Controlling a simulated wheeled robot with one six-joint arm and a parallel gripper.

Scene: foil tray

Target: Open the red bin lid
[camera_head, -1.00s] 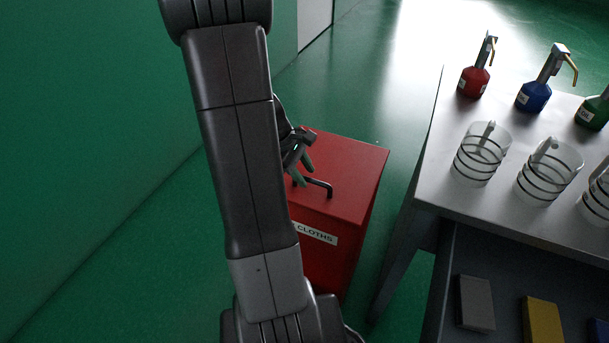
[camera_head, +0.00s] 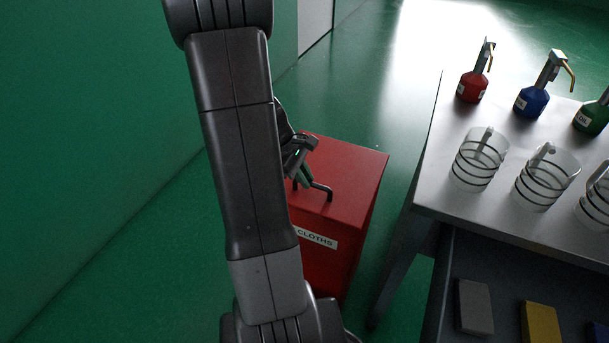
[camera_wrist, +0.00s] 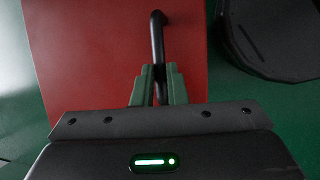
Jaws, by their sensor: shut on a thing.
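The red bin (camera_head: 335,235) stands on the green floor with a white "CLOTHS" label (camera_head: 316,238) on its front. Its red lid (camera_head: 350,165) looks closed and flat. A black bar handle (camera_head: 322,188) sits on the lid near the front. My gripper (camera_head: 304,181) is at the handle, partly hidden behind my arm in the head view. In the wrist view my gripper (camera_wrist: 158,88) has its green fingers shut on the black handle (camera_wrist: 157,45), with the red lid (camera_wrist: 95,50) behind it.
A steel table (camera_head: 430,190) stands to the right of the bin. It bears red (camera_head: 473,87), blue (camera_head: 533,99) and green (camera_head: 592,117) pump bottles and several clear jugs (camera_head: 480,160). Blocks lie on a lower shelf. A green wall (camera_head: 90,100) is at left.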

